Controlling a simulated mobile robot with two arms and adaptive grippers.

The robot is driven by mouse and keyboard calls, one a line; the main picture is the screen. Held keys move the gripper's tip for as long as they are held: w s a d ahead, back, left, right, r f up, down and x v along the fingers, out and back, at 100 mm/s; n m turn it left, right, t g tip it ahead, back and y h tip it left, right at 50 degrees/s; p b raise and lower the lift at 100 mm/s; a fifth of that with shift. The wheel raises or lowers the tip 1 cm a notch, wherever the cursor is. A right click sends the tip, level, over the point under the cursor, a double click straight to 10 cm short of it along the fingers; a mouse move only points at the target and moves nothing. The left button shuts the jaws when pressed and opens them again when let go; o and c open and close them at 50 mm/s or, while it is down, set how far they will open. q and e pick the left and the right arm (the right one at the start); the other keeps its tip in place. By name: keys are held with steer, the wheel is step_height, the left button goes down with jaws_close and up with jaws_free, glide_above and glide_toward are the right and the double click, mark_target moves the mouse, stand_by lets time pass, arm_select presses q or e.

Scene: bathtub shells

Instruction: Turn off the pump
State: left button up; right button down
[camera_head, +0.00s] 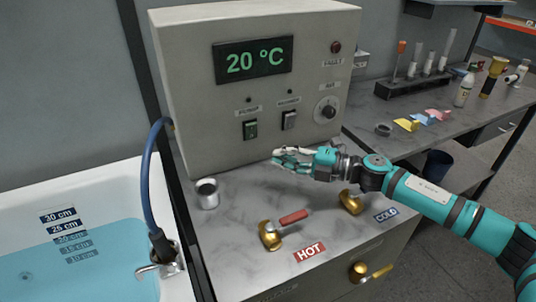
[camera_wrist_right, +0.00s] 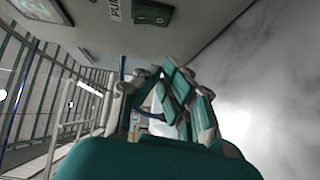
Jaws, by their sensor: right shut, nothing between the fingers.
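The grey control box (camera_head: 200,85) stands on the marble-look counter. On its front is a green rocker switch (camera_head: 250,130) at left; in the right wrist view a label partly reading "PU" sits beside this green switch (camera_wrist_right: 152,15). A grey rocker switch (camera_head: 289,120) is to its right. My right gripper (camera_head: 277,158) is shut and empty, in front of the box's lower edge, below and right of the green switch, apart from it. It also shows in the right wrist view (camera_wrist_right: 170,85). My left gripper is not in view.
A display (camera_head: 253,61) reads 20 °C, with a knob (camera_head: 326,110) at right. The bathtub (camera_head: 95,180) holds water at left, with a blue hose (camera_head: 146,175).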

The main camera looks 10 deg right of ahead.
steer(key=v, duration=0.3)
steer(key=b+v, duration=0.1)
steer(key=shift+s+d+f, duration=0.1)
steer(key=shift+s+f, duration=0.1)
steer(key=shift+f, duration=0.1)
steer(key=shift+s+d, duration=0.2)
steer(key=shift+d, duration=0.2)
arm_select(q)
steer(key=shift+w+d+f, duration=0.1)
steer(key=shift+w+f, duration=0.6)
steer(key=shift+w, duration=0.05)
